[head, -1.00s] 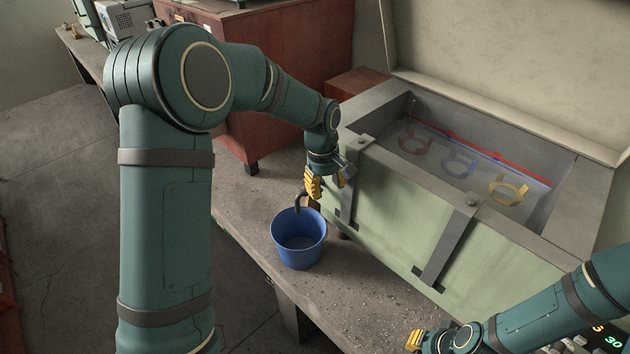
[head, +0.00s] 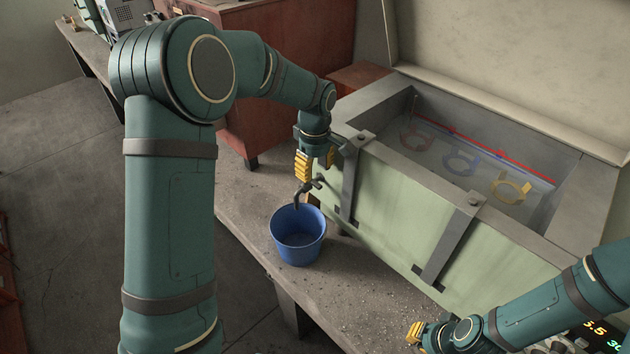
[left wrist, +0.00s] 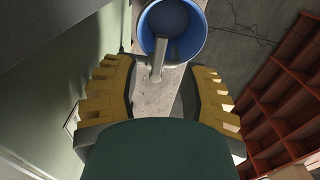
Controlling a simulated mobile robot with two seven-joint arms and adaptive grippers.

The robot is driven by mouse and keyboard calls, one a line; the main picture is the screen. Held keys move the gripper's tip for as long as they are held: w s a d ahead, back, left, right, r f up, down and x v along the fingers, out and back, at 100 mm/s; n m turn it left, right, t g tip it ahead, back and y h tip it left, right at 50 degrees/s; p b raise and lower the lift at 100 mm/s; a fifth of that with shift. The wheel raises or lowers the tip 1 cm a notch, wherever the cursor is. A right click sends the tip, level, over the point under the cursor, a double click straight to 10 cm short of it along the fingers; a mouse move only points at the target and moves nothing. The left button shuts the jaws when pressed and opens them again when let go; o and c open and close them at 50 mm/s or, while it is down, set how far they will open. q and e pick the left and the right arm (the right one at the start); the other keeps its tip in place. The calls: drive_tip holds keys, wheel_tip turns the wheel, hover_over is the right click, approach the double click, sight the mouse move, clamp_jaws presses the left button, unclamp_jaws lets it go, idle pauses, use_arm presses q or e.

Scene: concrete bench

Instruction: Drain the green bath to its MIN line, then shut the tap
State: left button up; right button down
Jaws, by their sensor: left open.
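The green bath (head: 400,206) stands open on the bench, with a red line (head: 480,150) and a blue line inside along its far wall. Its water surface is hard to make out. The grey tap (head: 305,190) sticks out from the bath's left end, its spout over a blue bucket (head: 298,258). I cannot tell whether water runs. My left gripper (head: 316,168) is open and empty just above the tap. In the left wrist view the tap (left wrist: 158,65) shows between its yellow fingers. My right gripper (head: 416,336) is at the lower edge, its jaws partly hidden.
Red, blue and yellow rings (head: 510,187) sit in the bath. Its lid (head: 510,60) stands raised behind. A red cabinet (head: 285,70) stands behind my left arm. A partly cut-off digital display (head: 598,335) is at lower right. The bench (head: 350,290) before the bath is clear apart from grit.

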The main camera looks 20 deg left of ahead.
sight(315, 183)
use_arm(q)
drive_tip(key=shift+f, duration=2.1)
clamp_jaws()
